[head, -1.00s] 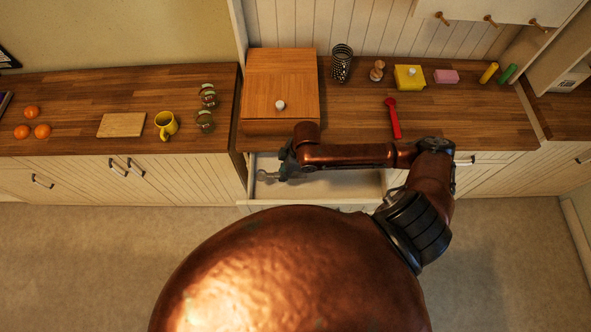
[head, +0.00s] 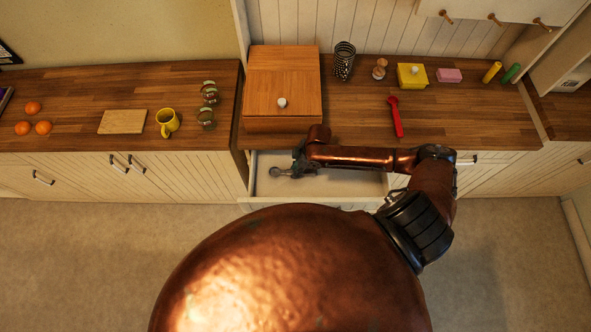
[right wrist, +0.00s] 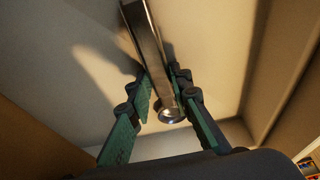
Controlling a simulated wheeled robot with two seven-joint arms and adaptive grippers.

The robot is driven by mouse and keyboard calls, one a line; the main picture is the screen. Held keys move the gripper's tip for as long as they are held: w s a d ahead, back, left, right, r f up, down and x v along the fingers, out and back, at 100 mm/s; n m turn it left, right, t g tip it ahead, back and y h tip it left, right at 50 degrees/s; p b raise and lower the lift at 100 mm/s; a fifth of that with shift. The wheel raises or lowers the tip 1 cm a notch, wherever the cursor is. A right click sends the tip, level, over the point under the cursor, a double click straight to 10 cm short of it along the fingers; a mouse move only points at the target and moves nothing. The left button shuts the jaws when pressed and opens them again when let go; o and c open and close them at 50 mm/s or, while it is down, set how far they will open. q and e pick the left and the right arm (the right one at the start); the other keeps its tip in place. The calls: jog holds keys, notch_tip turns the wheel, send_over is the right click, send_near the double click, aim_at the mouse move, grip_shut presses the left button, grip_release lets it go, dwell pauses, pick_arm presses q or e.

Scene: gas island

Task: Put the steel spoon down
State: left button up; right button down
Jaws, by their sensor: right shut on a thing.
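The steel spoon (head: 280,171) is held by my right gripper (head: 297,168) over the open drawer (head: 345,187), reaching out to the left of the fingers. In the right wrist view the spoon (right wrist: 146,38) runs up between the two green-padded fingers of the gripper (right wrist: 163,88), which are shut on it. The pale drawer floor (right wrist: 215,60) lies behind it. I cannot tell whether the spoon touches the floor. My left gripper is not in view.
The counter above the drawer holds a wooden box (head: 282,85), a wire cup (head: 344,60), a red spoon-like utensil (head: 396,117), a yellow box (head: 411,77) and a pink block (head: 449,76). The drawer walls surround the gripper closely. The drawer's right part looks empty.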

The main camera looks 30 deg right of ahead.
jog(key=shift+f, duration=0.15)
jog(key=c, duration=1.8)
grip_release()
jog(key=shift+o, duration=0.2)
jog(key=v, duration=1.2)
jog(key=shift+p, duration=0.4)
